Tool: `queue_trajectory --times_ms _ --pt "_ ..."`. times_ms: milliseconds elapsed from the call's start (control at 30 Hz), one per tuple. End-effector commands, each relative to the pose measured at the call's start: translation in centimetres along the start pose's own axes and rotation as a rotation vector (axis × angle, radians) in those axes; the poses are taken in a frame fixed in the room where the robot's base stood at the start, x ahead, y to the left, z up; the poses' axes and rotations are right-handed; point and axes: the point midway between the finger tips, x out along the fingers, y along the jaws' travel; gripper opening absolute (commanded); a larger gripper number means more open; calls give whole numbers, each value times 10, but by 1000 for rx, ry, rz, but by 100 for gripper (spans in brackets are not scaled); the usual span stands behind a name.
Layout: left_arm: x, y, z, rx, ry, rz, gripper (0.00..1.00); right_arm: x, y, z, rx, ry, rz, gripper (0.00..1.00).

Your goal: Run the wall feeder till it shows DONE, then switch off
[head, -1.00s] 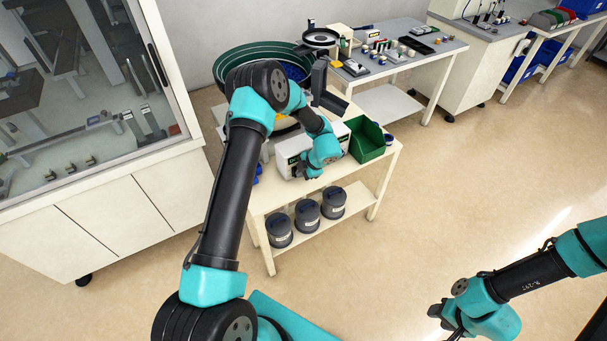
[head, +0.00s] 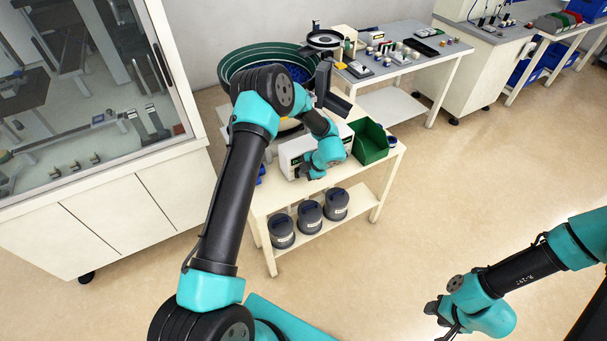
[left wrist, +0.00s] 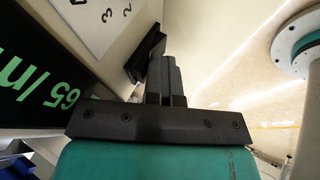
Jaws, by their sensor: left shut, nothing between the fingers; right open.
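The large green feeder bowl (head: 240,58) with blue parts in it stands by the wall, partly hidden behind my left arm. A white control box (head: 288,154) sits on the cart in front of it. My left gripper (head: 304,173) is shut and empty at the front of this box. In the left wrist view the shut fingers (left wrist: 165,78) are close to the panel; I cannot tell if they touch it. A dark display (left wrist: 40,85) shows green upside-down characters, like "65 /m", and a white dial label (left wrist: 98,18) shows 2 and 3. My right gripper (head: 438,311) is open, over the floor.
A green bin (head: 371,142) stands on the cart right of the box. Several grey lidded tubs (head: 310,216) stand on the shelf below. A glazed cabinet (head: 95,110) is at the left. A workbench (head: 410,60) with small parts stands behind. The floor at the right is clear.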

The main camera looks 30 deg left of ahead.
Motion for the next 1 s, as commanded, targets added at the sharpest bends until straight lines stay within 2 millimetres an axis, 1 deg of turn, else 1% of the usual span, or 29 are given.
queue_trajectory --times_ms 200,667,867,967,1000 --pt "-7 5 -3 -2 -1 2 0 0 0 0 0 0 0 43" --pt "-10 3 -4 -2 -1 1 0 0 0 0 0 0 0 43" --pt "-24 -11 -7 0 -1 1 0 0 0 0 0 0 0 43" --pt "-36 -22 -9 0 -2 1 0 0 0 0 0 0 0 43" --pt "-43 -23 -10 -3 -3 2 0 0 0 0 0 0 0 43"
